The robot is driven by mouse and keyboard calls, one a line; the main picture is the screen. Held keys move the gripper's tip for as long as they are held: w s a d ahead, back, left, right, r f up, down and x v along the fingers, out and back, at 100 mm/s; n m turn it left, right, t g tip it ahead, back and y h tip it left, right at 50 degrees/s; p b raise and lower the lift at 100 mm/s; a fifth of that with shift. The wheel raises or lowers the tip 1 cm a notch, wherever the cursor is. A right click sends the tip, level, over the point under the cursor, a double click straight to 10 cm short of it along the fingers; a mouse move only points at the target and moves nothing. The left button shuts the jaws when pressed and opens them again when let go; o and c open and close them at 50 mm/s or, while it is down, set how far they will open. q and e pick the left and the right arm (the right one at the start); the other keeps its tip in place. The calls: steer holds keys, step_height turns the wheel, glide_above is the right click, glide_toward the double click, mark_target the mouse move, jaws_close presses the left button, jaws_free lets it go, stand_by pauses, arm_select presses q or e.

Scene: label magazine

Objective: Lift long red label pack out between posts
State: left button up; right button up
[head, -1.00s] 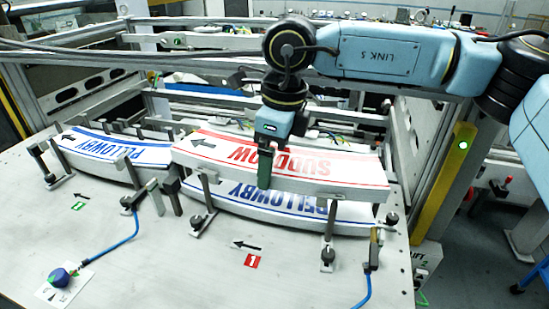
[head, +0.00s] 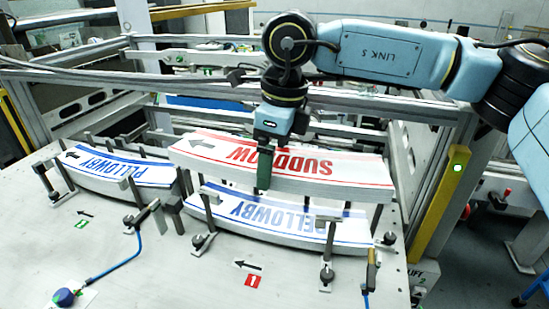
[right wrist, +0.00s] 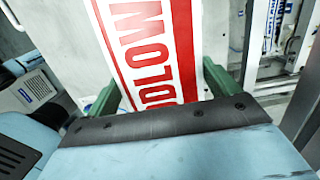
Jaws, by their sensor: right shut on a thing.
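The long red label pack (head: 220,153), a curved white stack with red print reading SUDDLOW and red edge lines, hangs above the right-hand blue pack. In the right wrist view the red pack (right wrist: 150,50) lies between the two green fingers (right wrist: 160,92). The blue PELLOWBY pack (head: 270,222) sits below, between upright metal posts (head: 328,250), partly covered by the red pack. My left gripper is not in view.
Another blue PELLOWBY pack (head: 110,170) lies to the left among its own posts. A blue knob (head: 65,297) with a hose and a red tag (head: 252,281) are on the light table (head: 180,270). A yellow post (head: 442,205) stands at the right. Frame rails run behind.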

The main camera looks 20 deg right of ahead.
steer(key=shift+r+p, duration=0.55)
steer(key=shift+r, duration=0.75)
steer(key=shift+f, duration=0.1)
